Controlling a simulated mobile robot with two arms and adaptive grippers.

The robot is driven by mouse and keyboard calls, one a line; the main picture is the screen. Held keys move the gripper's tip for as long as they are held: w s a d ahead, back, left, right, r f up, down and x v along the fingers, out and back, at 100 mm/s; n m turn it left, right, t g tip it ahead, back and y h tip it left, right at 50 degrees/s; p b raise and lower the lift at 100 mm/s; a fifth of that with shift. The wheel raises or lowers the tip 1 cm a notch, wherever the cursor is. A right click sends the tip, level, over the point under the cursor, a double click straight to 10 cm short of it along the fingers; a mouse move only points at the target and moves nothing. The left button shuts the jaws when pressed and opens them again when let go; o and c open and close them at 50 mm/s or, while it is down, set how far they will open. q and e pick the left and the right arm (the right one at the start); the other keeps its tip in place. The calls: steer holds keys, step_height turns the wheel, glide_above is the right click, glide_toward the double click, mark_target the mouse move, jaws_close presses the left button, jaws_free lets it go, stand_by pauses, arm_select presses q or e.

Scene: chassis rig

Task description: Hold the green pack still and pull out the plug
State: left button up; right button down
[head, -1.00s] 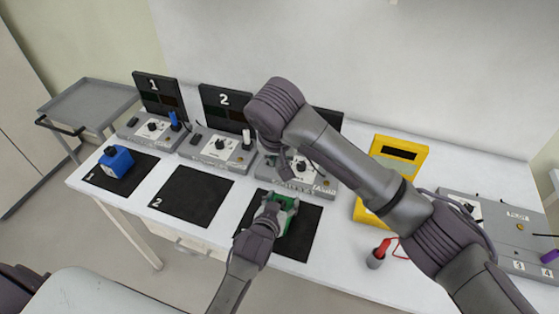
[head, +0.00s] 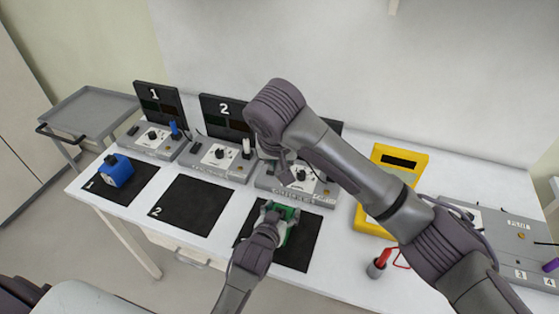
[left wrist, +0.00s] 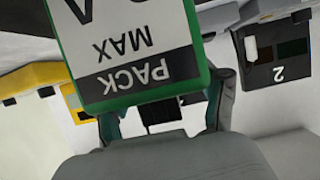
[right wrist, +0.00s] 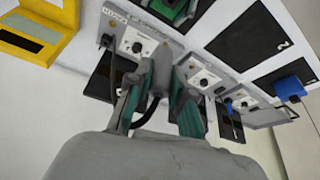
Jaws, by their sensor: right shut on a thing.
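The green pack (head: 291,222) lies on the right-hand black mat. In the left wrist view the pack (left wrist: 135,50) fills the top, label reading PACK MAX upside down. My left gripper (head: 277,211) is at the pack, its fingers apart toward the pack's two sides; contact is unclear. In the right wrist view a dark cable runs down between the fingers of that gripper (right wrist: 164,75).
A blue pack (head: 117,170) sits on mat 1; mat 2 (head: 190,205) is empty. Stations 1 and 2 hold a blue plug (head: 175,130) and a white plug (head: 246,149). A yellow meter (head: 410,170), a red-handled tool (head: 380,262) and a grey panel (head: 500,235) stand at right.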

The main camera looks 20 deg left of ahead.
arm_select(q)
steer(key=shift+o, duration=1.1)
